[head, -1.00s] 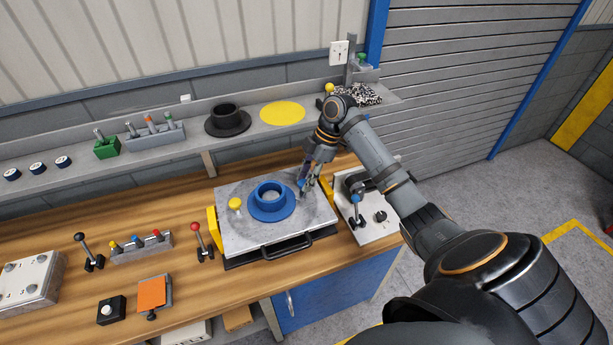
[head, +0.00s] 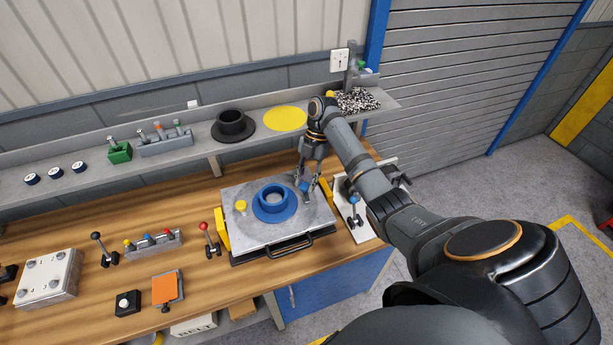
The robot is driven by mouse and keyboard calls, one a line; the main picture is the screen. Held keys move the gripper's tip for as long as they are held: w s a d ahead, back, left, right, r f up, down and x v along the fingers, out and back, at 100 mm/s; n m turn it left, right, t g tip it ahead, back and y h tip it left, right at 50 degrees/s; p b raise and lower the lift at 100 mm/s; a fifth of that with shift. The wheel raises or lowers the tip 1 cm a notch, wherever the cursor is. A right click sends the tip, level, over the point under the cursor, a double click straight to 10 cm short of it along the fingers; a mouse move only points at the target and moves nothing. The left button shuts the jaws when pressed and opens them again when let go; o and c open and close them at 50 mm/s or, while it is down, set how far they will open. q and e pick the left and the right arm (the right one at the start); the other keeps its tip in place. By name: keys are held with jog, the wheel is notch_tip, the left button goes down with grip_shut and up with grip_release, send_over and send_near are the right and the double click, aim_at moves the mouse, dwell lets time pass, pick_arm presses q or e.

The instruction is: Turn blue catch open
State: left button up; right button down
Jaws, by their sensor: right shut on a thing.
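The blue catch (head: 304,187) is a small blue knob at the right side of a grey metal pallet plate (head: 248,231). My right gripper (head: 306,186) points down at it from above. Its fingers stand on either side of the knob and are shut on it. The catch's lower part is too small to make out. A yellow catch (head: 240,206) stands at the plate's left side. A blue flanged ring (head: 274,212) sits in the middle of the plate. My left gripper is not in view.
A white panel (head: 360,229) with a blue-tipped lever (head: 353,205) stands right of the pallet, below my right arm. A red-knobbed lever (head: 207,236) stands at its left. A black handle (head: 290,245) is at its front. The shelf behind holds a black flanged part (head: 231,126).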

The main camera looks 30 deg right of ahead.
dwell(0.3)
jog(key=c, duration=1)
grip_release()
